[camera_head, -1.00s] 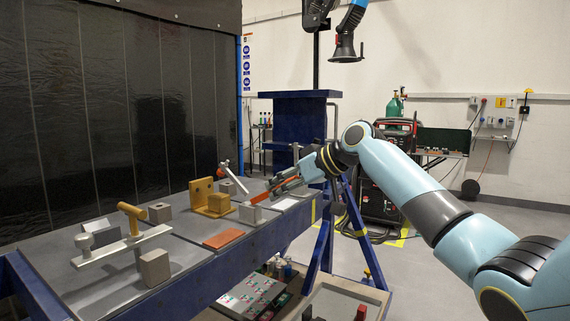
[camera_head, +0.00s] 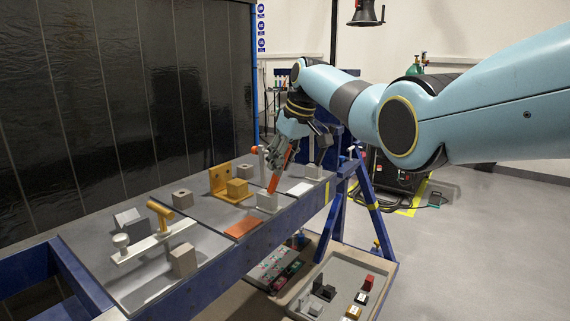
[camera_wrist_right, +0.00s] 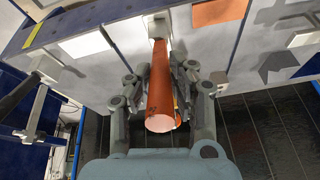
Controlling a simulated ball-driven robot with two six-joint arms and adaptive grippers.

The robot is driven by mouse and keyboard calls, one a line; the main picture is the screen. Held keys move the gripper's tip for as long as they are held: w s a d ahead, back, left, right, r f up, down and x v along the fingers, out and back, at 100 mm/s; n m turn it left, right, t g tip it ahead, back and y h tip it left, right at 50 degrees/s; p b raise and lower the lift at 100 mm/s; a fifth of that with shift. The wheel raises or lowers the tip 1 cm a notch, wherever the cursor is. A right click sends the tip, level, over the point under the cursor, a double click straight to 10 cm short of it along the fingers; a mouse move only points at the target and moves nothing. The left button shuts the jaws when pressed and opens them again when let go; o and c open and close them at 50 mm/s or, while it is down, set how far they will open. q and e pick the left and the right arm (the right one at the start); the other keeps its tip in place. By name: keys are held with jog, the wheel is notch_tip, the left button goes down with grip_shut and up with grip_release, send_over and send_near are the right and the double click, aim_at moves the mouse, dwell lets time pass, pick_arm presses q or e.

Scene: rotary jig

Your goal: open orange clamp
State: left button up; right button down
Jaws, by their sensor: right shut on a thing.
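The orange clamp's handle (camera_head: 273,182) stands steeply tilted above the far part of the bench in the head view. My right gripper (camera_head: 292,140) reaches down over it from the right. In the right wrist view the handle is a thick orange bar (camera_wrist_right: 160,85) lying between the fingers of the gripper (camera_wrist_right: 162,105), which are shut on it. The clamp's far end meets a pale block (camera_wrist_right: 155,25). Its pivot is small and partly hidden. My left gripper is out of view.
A yellow bracket (camera_head: 222,180) and grey block (camera_head: 182,198) stand on the bench nearer me. A white clamp bar (camera_head: 150,243) with a yellow handle lies at the front. A flat orange plate (camera_head: 242,228) is by the edge. A parts tray (camera_head: 340,270) sits below.

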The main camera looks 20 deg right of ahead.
jog(key=shift+w+a+r, duration=0.1)
jog(key=shift+w+r, duration=0.1)
dwell(0.4)
jog(key=c, duration=1.2)
grip_release()
jog(key=shift+o, duration=0.2)
jog(key=shift+w+f, duration=0.1)
jog(key=v, duration=1.2)
jog(key=shift+a, duration=0.25)
